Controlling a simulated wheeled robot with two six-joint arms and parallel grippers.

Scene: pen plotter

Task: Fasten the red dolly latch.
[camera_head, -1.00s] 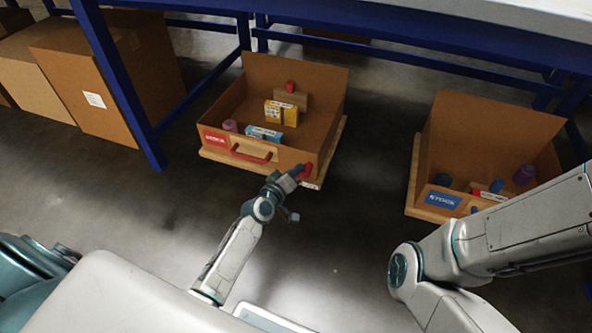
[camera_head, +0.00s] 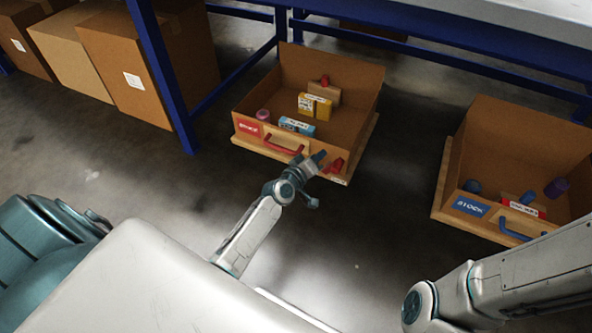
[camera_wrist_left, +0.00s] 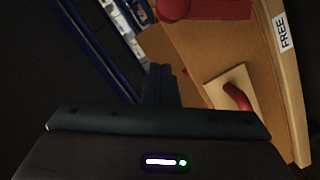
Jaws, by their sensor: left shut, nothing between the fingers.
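The red-labelled cardboard box (camera_head: 250,128) sits on a low wooden dolly with a red handle (camera_head: 283,147) on its front. The red latch (camera_head: 335,166) is at the dolly's front right, above a small white label. In the left wrist view a red lever with a rounded end (camera_wrist_left: 205,9) is cut by the top edge; the label (camera_wrist_left: 283,32) reads FREE. A curved red piece (camera_wrist_left: 238,97) stands on a pale wooden plate beside it. My left gripper (camera_head: 319,157) is shut and empty, just left of the latch; its fingers (camera_wrist_left: 163,85) touch nothing clearly. My right gripper is out of view.
A second box with a blue label (camera_head: 470,206) stands on its own dolly at the right. A blue table leg (camera_head: 165,85) and cartons (camera_head: 150,70) are at the left. Bare floor (camera_head: 400,150) lies between the dollies.

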